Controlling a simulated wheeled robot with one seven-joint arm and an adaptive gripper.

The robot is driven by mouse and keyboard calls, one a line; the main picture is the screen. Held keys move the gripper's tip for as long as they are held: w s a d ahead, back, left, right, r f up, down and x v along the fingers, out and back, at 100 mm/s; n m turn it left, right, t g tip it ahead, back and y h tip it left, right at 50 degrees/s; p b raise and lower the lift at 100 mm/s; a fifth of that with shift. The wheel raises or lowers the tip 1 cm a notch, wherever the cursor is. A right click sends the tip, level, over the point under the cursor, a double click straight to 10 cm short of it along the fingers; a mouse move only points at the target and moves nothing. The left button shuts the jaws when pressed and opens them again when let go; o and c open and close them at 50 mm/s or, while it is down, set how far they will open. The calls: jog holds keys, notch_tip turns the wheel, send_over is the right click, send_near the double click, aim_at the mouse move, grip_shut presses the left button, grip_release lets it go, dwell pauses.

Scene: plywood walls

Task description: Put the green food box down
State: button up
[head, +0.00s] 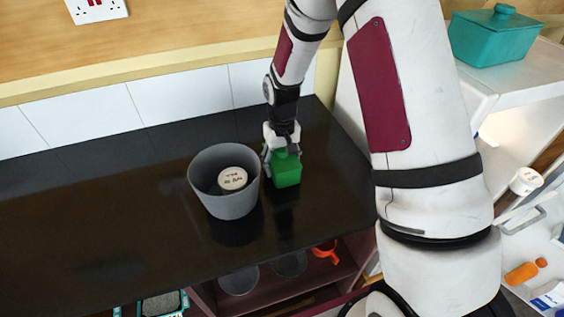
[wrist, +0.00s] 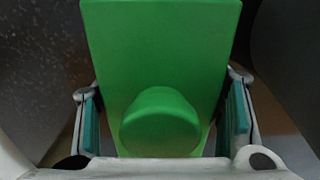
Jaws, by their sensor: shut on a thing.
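The green food box (head: 286,170) is at the right part of the black counter, just right of a grey pot. My gripper (head: 282,152) comes down from above and is shut on the box. In the wrist view the green box (wrist: 160,60) fills the middle, with its round knob towards me. The teal finger pads of my gripper (wrist: 165,125) are on either side of it. I cannot tell whether the underside of the box touches the counter.
The grey pot (head: 207,197) stands close on the left, with a white labelled round item (head: 232,178) inside. The black counter (head: 90,215) is clear further left. A teal lidded box (head: 494,36) stands on a white surface at the right. An orange mug (head: 326,251) is on a shelf below.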

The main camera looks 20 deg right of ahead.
jog(key=shift+f, duration=0.2)
jog(key=o, duration=1.4)
notch_tip(320, 180, up, 12)
jog(key=shift+b, duration=0.7)
jog(key=s+r+t, duration=0.3)
jog(key=s+r, duration=0.8)
jog(key=r, duration=0.3)
jog(key=s+r, duration=0.1)
jog(key=s, duration=0.3)
jog(key=s+r+t, duration=0.1)
jog(key=s, duration=0.4)
jog(key=s+r+t, duration=0.1)
jog(key=s, duration=0.4)
jog(key=shift+s+d+r, duration=0.15)
jog(key=shift+r, duration=0.15)
